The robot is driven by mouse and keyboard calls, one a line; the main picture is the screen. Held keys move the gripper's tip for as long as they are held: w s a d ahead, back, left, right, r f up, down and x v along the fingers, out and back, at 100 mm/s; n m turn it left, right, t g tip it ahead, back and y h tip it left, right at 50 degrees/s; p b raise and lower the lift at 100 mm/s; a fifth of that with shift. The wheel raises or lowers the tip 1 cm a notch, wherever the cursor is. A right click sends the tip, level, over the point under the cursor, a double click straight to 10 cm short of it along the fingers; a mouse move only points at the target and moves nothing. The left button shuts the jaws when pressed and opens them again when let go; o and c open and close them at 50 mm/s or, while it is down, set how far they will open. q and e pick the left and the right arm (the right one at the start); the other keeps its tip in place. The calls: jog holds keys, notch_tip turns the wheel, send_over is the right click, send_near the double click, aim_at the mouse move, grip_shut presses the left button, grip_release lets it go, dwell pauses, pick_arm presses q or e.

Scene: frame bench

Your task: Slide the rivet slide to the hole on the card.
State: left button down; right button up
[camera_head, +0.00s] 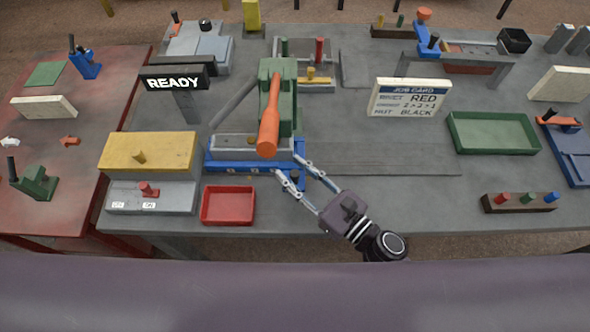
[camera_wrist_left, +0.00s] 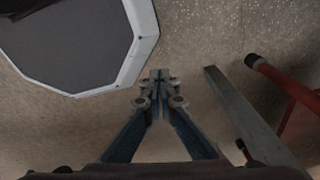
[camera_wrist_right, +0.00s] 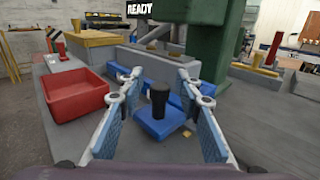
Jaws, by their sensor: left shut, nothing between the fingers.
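The rivet slide looks to be the small blue block (camera_wrist_right: 157,124) with an upright black knob (camera_wrist_right: 160,98), seen in the right wrist view in front of a blue rail (camera_wrist_right: 143,66). My right gripper (camera_wrist_right: 157,84) is open, its fingers on either side of the knob and apart from it. In the head view my right gripper (camera_head: 292,168) reaches the right front of the blue base (camera_head: 228,167) of the green press. The job card (camera_head: 410,98) reads RED, 2 > 2 > 1 and BLACK; its small labels are unclear. My left gripper (camera_wrist_left: 160,77) is shut and empty, over the floor.
The press's orange lever (camera_head: 269,118) hangs above the base. A red tray (camera_head: 228,205) stands left of my right gripper. A green tray (camera_head: 493,132) and a block with coloured pegs (camera_head: 519,202) are at the right. The bench right of the press is mostly clear.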

grip_shut()
pick_arm(q)
jog(key=shift+s, duration=0.7)
jog(key=shift+f, duration=0.1)
